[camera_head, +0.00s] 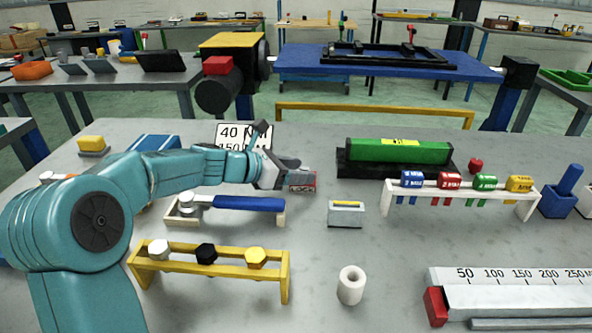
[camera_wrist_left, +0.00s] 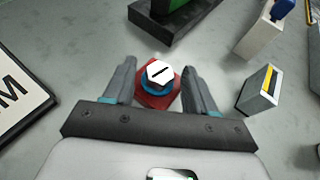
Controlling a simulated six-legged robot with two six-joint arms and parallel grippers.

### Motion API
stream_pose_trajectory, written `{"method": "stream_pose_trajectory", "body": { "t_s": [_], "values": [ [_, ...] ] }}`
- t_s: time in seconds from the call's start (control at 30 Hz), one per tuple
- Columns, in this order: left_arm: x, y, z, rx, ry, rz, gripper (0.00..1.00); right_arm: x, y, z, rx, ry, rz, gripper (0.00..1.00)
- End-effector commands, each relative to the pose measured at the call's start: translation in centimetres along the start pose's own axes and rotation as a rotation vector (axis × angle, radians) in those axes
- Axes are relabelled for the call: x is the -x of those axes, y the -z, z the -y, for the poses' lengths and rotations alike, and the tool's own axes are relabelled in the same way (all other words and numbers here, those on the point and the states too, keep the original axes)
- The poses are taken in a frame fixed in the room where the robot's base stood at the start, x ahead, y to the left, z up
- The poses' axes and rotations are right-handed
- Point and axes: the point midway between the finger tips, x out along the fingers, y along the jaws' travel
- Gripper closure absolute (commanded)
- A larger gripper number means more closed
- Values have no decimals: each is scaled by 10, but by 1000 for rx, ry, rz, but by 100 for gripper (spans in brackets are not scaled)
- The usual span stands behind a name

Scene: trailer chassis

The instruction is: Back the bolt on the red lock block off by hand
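The red lock block (camera_head: 302,182) sits on the grey bench, partly behind my left gripper (camera_head: 284,167) in the head view. In the left wrist view the red block (camera_wrist_left: 152,101) carries a blue ring (camera_wrist_left: 152,88) and a white hex bolt head (camera_wrist_left: 160,72) with a dark line across it. My left gripper (camera_wrist_left: 158,67) is open, with one finger on each side of the bolt and a gap visible at both sides. The fingers' height relative to the bolt is hard to tell. My right gripper is in neither view.
A green bar in a black holder (camera_head: 400,153) stands behind and right. A small grey block with a yellow stripe (camera_head: 346,214) is close on the right. A blue-handled wrench on a stand (camera_head: 235,203) lies nearby left, and a number sign (camera_head: 231,135) stands behind.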

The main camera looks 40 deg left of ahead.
Motion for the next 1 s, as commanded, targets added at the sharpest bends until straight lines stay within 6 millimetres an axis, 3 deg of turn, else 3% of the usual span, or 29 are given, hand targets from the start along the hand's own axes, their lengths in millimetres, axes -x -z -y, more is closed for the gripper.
{"method": "stream_pose_trajectory", "body": {
  "t_s": [0.03,0.13,0.5,0.8,0.83,0.9,1.0],
  "values": [
    [0,0,0,0,0,0,62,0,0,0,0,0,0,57],
    [0,0,0,0,0,0,95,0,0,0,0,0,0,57],
    [0,1,3,46,-116,1,96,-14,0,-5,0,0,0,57],
    [0,0,3,54,-130,0,96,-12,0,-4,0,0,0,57],
    [0,0,3,54,-129,0,59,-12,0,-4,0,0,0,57],
    [0,0,3,54,-129,0,40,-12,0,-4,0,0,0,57],
    [0,0,3,54,-129,0,40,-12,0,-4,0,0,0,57]
  ]
}}
